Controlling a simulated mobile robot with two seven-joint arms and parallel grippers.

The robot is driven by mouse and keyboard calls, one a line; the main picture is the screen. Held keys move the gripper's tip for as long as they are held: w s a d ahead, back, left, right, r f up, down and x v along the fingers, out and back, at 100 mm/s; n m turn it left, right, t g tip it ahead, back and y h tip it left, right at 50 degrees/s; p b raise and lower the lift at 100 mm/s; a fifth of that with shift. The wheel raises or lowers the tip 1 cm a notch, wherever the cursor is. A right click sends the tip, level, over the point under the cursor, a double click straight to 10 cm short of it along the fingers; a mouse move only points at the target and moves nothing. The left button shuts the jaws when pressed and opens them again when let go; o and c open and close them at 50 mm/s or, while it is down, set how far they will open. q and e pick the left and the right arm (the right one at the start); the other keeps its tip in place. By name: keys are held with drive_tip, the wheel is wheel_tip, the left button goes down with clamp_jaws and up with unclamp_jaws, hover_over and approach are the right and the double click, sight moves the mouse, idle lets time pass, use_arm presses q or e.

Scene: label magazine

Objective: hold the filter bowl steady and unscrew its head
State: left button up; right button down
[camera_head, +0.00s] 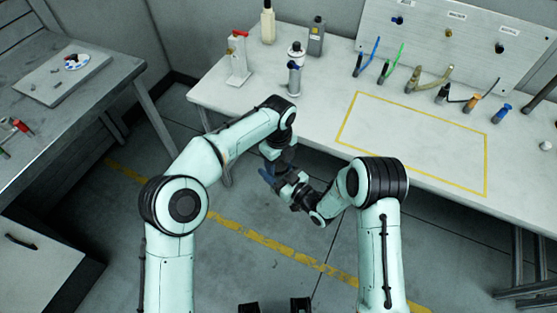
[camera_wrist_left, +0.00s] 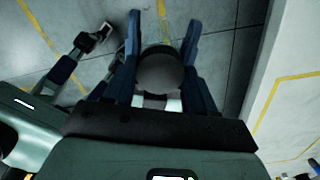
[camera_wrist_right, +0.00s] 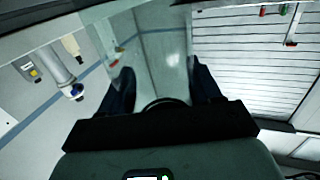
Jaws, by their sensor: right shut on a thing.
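My left gripper (camera_head: 276,156) points down beside my right gripper (camera_head: 284,186), in front of the bench and above the floor. In the left wrist view a dark round thing, apparently the filter head (camera_wrist_left: 160,70), lies between the fingers of my left gripper (camera_wrist_left: 162,50). Whether those fingers press on it is unclear. In the right wrist view my right gripper (camera_wrist_right: 163,88) has its fingers apart. It is shut on the filter bowl (camera_wrist_right: 165,101), of which only a dark curved rim shows near the palm. The grippers hide most of the filter in the head view.
The bench (camera_head: 330,190) has a clear area outlined in yellow. A stand with a red handle (camera_head: 238,58), a grey cylinder with a dark top (camera_head: 295,78) and bottles stand on its left part. A panel (camera_head: 470,50) with cables is behind. Another table (camera_head: 60,110) stands at left.

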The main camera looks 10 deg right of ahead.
use_arm(q)
drive_tip(key=c, duration=0.4)
drive_tip(key=n, duration=0.4)
drive_tip(key=shift+n, duration=0.4)
drive_tip(key=n, duration=0.5)
